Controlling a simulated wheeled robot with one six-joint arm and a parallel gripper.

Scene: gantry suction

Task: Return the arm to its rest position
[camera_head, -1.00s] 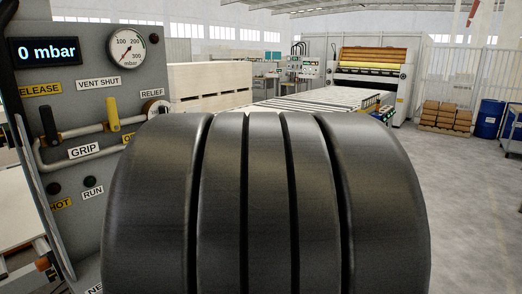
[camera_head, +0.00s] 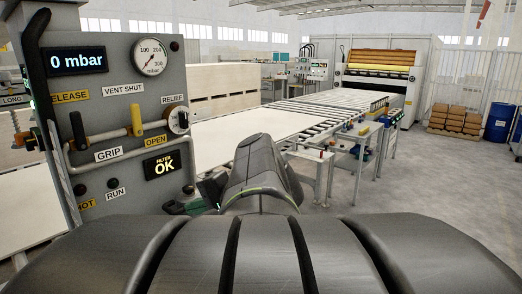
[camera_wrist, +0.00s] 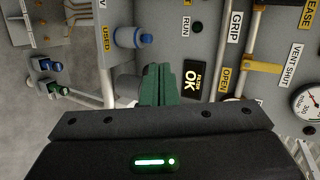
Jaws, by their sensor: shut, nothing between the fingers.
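My arm fills the bottom of the head view, and its forearm reaches forward in the middle. My gripper (camera_head: 180,207) is at the lower right edge of the grey control panel (camera_head: 110,78), partly hidden by my arm. In the wrist view its dark green fingers (camera_wrist: 161,72) are together with nothing between them. They point toward the panel, near the "FILTER OK" display (camera_wrist: 190,81). I cannot tell the exact gap to the panel.
The panel carries a "0 mbar" display (camera_head: 77,61), a gauge (camera_head: 150,57), a black lever (camera_head: 77,127) and a yellow lever (camera_head: 136,119). A blue-capped canister (camera_wrist: 133,37) is near the fingers.

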